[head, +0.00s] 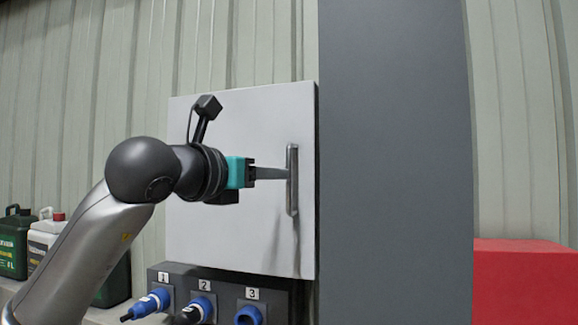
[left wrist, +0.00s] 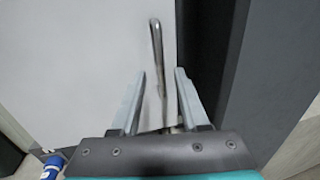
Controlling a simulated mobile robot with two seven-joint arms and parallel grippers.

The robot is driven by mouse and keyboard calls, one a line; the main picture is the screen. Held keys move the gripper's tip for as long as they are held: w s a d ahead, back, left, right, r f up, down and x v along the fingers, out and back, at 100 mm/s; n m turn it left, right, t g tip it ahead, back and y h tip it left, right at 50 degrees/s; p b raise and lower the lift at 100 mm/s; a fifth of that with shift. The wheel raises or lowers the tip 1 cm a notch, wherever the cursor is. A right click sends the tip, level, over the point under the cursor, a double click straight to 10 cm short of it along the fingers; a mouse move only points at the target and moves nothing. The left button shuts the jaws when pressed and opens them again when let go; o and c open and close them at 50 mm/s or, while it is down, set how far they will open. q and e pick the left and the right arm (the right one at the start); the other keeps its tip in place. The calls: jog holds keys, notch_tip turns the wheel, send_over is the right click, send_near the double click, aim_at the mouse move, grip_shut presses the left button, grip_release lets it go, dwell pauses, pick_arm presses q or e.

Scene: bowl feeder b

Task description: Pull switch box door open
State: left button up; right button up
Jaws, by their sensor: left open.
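The switch box door (head: 240,120) is a light grey square panel that looks shut in the head view. Its upright metal handle (head: 292,180) is near the door's right edge. My left gripper (head: 284,173) reaches in from the left, with its fingertips at the handle. In the left wrist view the fingers of my left gripper (left wrist: 160,72) are open, and the handle (left wrist: 157,50) runs upright between them. A gap shows on both sides of the handle, so the fingers look apart from it. The door (left wrist: 90,50) fills the left of that view. My right gripper is not in view.
A dark grey column (head: 395,160) stands right beside the door. Below it is a dark socket panel (head: 230,285) with blue plugs, labelled 1, 2 and 3. Several jugs, one green (head: 14,240), stand at the left. A red box (head: 525,285) is at the right.

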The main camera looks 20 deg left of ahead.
pick_arm(q)
jog(key=p, duration=0.2)
send_over(289, 206)
jog(key=shift+w+a+p, duration=0.1)
jog(key=shift+w+p, duration=0.2)
jog(key=shift+p, duration=0.05)
grip_shut()
dwell(1.2)
